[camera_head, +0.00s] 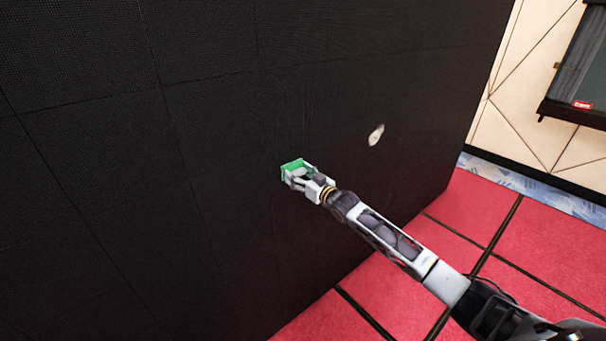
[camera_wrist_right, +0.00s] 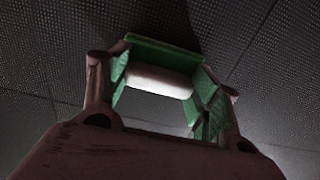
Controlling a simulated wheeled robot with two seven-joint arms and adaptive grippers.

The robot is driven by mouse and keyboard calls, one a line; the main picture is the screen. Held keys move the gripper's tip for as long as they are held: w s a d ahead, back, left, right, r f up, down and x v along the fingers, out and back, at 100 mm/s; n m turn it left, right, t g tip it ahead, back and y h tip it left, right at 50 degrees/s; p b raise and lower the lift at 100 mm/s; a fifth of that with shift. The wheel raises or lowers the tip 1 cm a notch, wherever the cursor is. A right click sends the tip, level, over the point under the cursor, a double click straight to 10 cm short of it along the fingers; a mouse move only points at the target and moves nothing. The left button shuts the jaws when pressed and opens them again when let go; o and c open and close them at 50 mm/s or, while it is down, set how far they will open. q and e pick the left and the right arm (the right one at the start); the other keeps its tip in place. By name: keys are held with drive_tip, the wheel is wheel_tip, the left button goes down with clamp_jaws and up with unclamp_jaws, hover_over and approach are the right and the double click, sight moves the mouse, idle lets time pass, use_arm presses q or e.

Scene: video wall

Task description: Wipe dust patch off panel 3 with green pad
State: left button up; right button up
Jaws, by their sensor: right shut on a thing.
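The green pad (camera_head: 293,166) is held in my right gripper (camera_head: 298,178), close to the black panelled wall; contact with it is hard to tell. In the wrist view the green pad (camera_wrist_right: 165,54) has a pale grip (camera_wrist_right: 160,80), and the fingers of my right gripper (camera_wrist_right: 162,88) are around it. A small pale dust patch (camera_head: 376,135) shows on the black wall (camera_head: 220,130), right of the pad and a little higher. No panel number is readable. My left gripper is not in view.
Thin seams divide the wall into panels. Red floor tiles (camera_head: 480,205) lie to the right of the wall's edge. A cream side wall (camera_head: 555,140) with a dark-framed board (camera_head: 587,62) stands at the far right. The wall face between pad and patch is clear.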

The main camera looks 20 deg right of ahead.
sight(283, 175)
drive_tip(key=shift+s+a, duration=0.1)
drive_tip(key=shift+a, duration=0.25)
drive_tip(key=shift+s+a, duration=0.25)
drive_tip(key=shift+a, duration=0.35)
drive_tip(key=shift+s+a, duration=0.2)
drive_tip(key=shift+a, duration=0.45)
drive_tip(key=shift+s+a, duration=0.25)
drive_tip(key=shift+a, duration=0.35)
drive_tip(key=shift+s, duration=0.1)
drive_tip(key=shift+v, duration=2.95)
drive_tip(key=shift+s+d, duration=0.1)
drive_tip(key=shift+v, duration=1.35)
